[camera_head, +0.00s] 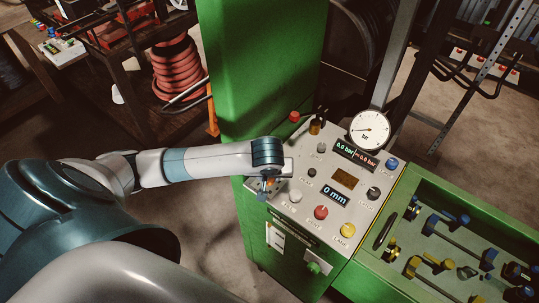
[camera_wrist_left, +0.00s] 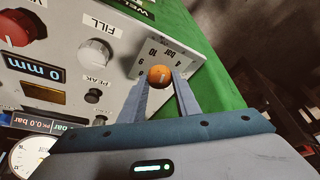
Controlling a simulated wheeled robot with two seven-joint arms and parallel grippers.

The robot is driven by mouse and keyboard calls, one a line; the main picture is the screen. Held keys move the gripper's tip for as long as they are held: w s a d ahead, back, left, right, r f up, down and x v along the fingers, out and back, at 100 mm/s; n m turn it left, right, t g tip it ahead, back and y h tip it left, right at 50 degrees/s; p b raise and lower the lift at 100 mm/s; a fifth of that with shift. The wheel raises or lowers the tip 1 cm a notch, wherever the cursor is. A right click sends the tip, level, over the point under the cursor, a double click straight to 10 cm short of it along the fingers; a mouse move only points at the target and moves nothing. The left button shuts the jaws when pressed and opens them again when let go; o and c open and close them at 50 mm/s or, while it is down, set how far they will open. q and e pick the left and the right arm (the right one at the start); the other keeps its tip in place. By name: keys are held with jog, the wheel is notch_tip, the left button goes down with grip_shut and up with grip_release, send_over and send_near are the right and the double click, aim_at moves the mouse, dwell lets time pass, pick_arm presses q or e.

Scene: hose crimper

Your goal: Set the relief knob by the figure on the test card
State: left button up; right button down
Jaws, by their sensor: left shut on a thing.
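The relief knob is a small orange knob (camera_wrist_left: 158,74) on a grey panel, with scale marks and "bar" around it in the left wrist view. My left gripper (camera_wrist_left: 162,82) is shut on it, one finger on each side. In the head view my left gripper (camera_head: 268,186) is at the panel's left edge and hides most of the knob. A white card (camera_head: 275,237) is on the green front below; its print is too small to read, and I cannot tell if it is the test card. My right gripper is not in view.
The sloped panel carries a round gauge (camera_head: 369,130), a display reading 0.0 bar (camera_head: 357,154), a display reading 0 mm (camera_head: 335,195), a red button (camera_head: 321,212) and a yellow button (camera_head: 347,230). A green tray (camera_head: 405,193) with fittings lies right. A green column (camera_head: 262,70) rises behind.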

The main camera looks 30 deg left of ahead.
pick_arm(q)
jog(key=shift+a+m+t+h, duration=0.25)
jog(key=shift+m+h, duration=0.25)
jog(key=shift+m, duration=0.8)
jog(key=shift+d, duration=0.1)
jog(key=o, duration=1)
